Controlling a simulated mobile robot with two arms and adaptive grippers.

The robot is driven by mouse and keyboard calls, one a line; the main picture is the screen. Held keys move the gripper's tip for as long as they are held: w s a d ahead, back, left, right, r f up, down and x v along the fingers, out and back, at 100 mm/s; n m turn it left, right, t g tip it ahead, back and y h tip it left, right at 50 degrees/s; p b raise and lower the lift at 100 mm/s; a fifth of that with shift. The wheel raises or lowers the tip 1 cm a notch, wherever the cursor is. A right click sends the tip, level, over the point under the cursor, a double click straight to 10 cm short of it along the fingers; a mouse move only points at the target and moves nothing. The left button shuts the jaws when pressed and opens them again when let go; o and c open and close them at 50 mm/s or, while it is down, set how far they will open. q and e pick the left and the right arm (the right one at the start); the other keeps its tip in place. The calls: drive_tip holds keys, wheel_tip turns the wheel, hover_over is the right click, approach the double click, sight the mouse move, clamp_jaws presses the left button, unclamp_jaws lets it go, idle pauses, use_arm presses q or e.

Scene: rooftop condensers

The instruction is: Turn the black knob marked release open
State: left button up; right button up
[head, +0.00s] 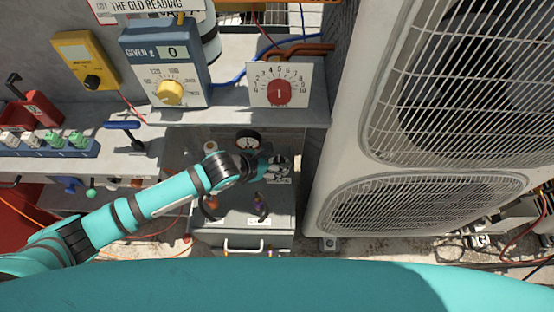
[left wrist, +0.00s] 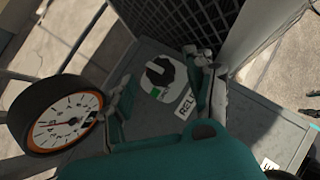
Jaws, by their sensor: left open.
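The black knob (left wrist: 160,72) shows in the left wrist view, with a white pointer bar on a pale round dial that has a green patch. A white label (left wrist: 185,105) beside it reads "REL", the rest hidden by a finger. My left gripper (left wrist: 163,68) is open, one finger on each side of the knob; I cannot tell whether either touches it. In the head view the left gripper (head: 279,167) reaches down over the grey box, hiding the knob. My right gripper is not in view.
A round gauge (left wrist: 66,122) stands close beside the left finger; it also shows in the head view (head: 248,141). A dark grille rises behind the knob. The large condenser unit (head: 345,150) stands right of the box, and a shelf (head: 240,105) with dials lies beyond.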

use_arm(q)
drive_tip(key=shift+x, duration=1)
clamp_jaws()
